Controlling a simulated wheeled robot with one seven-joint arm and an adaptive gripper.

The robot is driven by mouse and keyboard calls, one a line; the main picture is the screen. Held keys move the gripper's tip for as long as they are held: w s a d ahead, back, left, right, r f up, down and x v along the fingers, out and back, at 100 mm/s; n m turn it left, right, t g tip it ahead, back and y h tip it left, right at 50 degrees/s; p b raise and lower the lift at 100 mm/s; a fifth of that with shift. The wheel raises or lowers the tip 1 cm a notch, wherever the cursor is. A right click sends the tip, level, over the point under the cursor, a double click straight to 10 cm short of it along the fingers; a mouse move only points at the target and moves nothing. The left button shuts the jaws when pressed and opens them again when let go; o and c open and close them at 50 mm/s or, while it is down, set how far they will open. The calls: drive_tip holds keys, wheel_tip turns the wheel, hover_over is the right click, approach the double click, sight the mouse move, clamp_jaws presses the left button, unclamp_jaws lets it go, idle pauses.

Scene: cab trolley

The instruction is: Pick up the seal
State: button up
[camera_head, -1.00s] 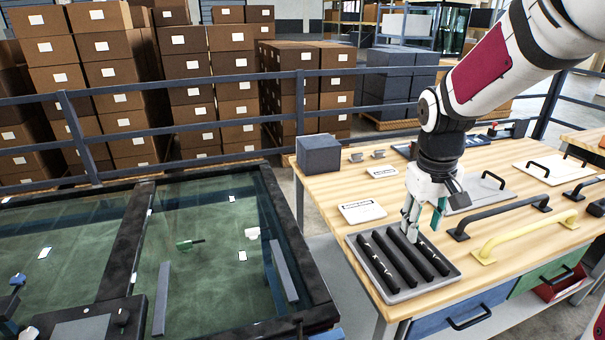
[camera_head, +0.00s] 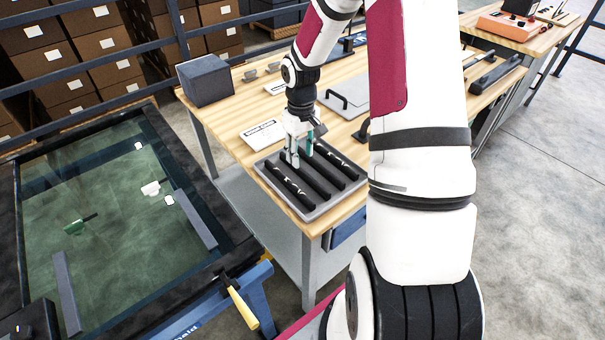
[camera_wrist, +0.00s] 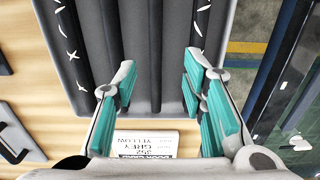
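Several long dark strips, which look like the seals, lie side by side in a grey tray (camera_head: 316,214) on the wooden bench. The outer strips, the left one (camera_head: 292,186) and the right one (camera_head: 338,157), carry white marks; the middle strips (camera_wrist: 134,50) are plain. Which strip is the task's seal I cannot tell. My gripper (camera_head: 300,158) points down over the far end of the tray. In the wrist view my gripper (camera_wrist: 160,78) is open, its teal-padded fingers wide apart with the plain middle strips seen between them. Nothing is held.
A white printed card (camera_head: 262,134) lies beside the tray; it also shows in the wrist view (camera_wrist: 140,144). A dark grey box (camera_head: 206,80) stands at the bench corner. A glass-topped dark frame (camera_head: 100,215) with a yellow-handled tool (camera_head: 243,308) is at left.

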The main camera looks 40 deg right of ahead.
sight(304, 171)
drive_tip(key=shift+s+d+f, duration=0.1)
drive_tip(key=shift+d+f, duration=0.05)
drive_tip(key=shift+f, duration=1.5)
drive_tip(key=shift+s+d+f, duration=0.1)
drive_tip(key=shift+d+f, duration=0.05)
drive_tip(key=shift+f, duration=1.45)
clamp_jaws()
